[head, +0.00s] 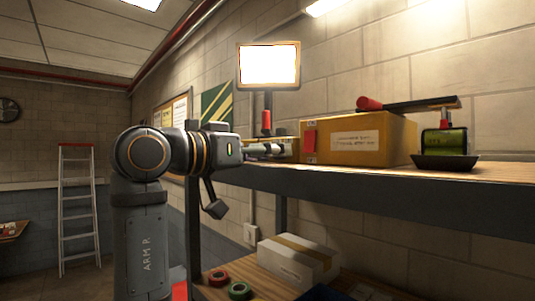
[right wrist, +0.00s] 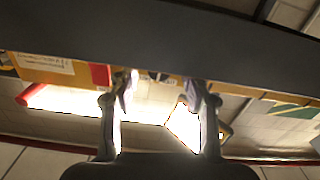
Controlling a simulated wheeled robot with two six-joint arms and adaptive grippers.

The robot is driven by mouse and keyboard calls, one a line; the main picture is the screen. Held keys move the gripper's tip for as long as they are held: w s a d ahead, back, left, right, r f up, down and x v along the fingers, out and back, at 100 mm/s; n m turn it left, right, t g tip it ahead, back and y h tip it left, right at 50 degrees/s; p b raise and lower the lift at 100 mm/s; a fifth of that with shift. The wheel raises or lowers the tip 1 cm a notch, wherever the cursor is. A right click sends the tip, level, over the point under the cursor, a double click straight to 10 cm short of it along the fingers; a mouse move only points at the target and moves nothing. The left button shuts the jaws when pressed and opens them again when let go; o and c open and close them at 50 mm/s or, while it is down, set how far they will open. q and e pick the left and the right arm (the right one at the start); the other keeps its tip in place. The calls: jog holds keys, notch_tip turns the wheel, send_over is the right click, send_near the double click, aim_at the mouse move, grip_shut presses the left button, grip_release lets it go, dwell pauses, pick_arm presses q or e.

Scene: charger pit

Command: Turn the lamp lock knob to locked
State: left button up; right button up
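The lamp (head: 268,65) is a brightly lit rectangular panel on a dark post above the shelf. A red part (head: 266,122) shows on the post below it; I cannot tell whether it is the lock knob. The lamp's base is hidden behind my right gripper and the boxes. My right gripper (head: 280,150) reaches toward the right over the shelf's near edge, in front of a yellow box. In the right wrist view its two fingers (right wrist: 160,88) stand apart, and nothing is clearly held. The lit panel also shows there (right wrist: 184,126), upside down. My left gripper is not in view.
A lower surface holds a white box (head: 298,260) and tape rolls (head: 239,290). A ladder (head: 76,208) stands far left.

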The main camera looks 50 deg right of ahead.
notch_tip(320, 180, up, 10)
dwell(0.6)
